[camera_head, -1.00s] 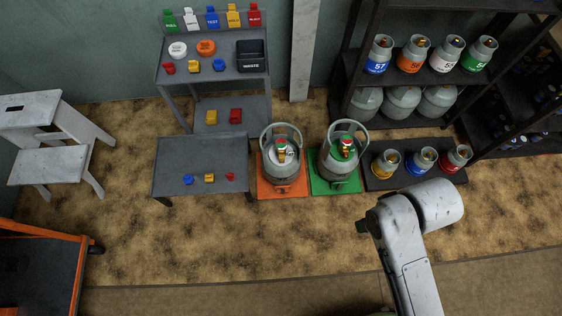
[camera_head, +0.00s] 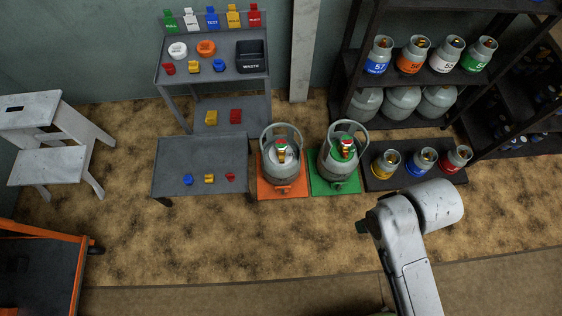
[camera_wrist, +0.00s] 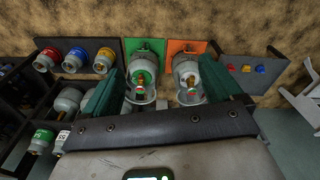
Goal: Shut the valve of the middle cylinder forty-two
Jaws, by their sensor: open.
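Three small grey cylinders stand in a row on a low dark platform, banded yellow, blue and red. The middle one is the blue-banded cylinder (camera_head: 420,161), with a brass valve on top; it also shows in the wrist view (camera_wrist: 76,56). Its number is too small to read, and I cannot tell how its valve is set. My gripper (camera_wrist: 160,88) is open and empty in the wrist view, its two green fingers wide apart. The blue-banded cylinder lies beyond and left of the fingers there, apart from them. In the head view my arm is in front of the row.
Two larger cylinders stand on an orange plate (camera_head: 282,191) and a green plate (camera_head: 335,186). A dark shelf (camera_head: 455,76) with more cylinders rises behind the row. A low grey table (camera_head: 200,165) and a white step stool (camera_head: 48,165) are left.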

